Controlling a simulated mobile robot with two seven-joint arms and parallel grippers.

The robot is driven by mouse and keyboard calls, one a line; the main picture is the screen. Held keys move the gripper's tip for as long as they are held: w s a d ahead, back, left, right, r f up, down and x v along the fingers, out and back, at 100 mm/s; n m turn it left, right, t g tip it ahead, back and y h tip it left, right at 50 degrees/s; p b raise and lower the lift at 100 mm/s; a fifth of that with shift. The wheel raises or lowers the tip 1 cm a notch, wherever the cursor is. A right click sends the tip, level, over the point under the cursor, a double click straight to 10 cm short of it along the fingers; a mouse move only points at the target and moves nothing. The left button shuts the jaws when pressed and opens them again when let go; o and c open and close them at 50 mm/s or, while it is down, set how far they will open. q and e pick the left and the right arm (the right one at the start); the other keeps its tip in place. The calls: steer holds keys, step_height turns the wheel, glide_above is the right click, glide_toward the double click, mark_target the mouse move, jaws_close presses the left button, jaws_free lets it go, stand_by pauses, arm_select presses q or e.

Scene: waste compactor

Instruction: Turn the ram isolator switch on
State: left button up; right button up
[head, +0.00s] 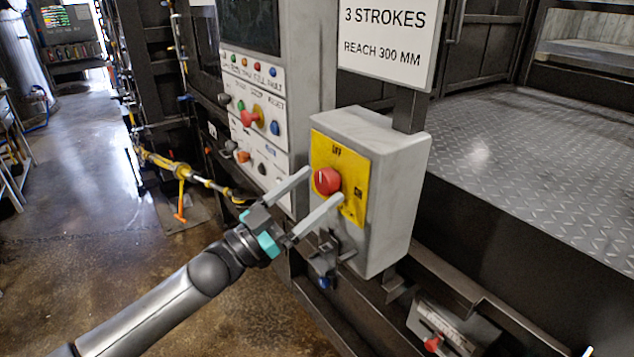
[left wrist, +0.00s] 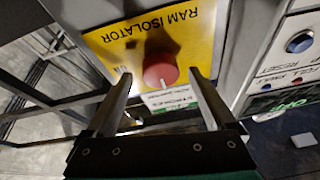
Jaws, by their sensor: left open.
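The ram isolator switch is a round red knob (head: 327,181) on a yellow plate (head: 352,207), on the front of a grey box (head: 385,190). "OFF" stands at the plate's top, and a white mark shows on the knob. In the left wrist view the knob (left wrist: 160,71) sits below the upside-down words "RAM ISOLATOR". My left gripper (head: 307,192) is open, its two fingers pointing at the knob from the left and front. In the left wrist view the fingertips (left wrist: 158,78) lie either side of the knob, with visible gaps. My right gripper is not in view.
A control panel (head: 262,172) with several buttons and a red knob stands left of the box. A sign (head: 387,38) stands above it. A dark latch-like fitting (head: 323,262) hangs below the box. Floor at left is open.

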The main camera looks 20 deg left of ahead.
arm_select(q)
steer(key=shift+w+d+r, duration=0.2)
steer(key=shift+w+d, duration=0.1)
steer(key=shift+w, duration=0.05)
steer(key=c, duration=1.4)
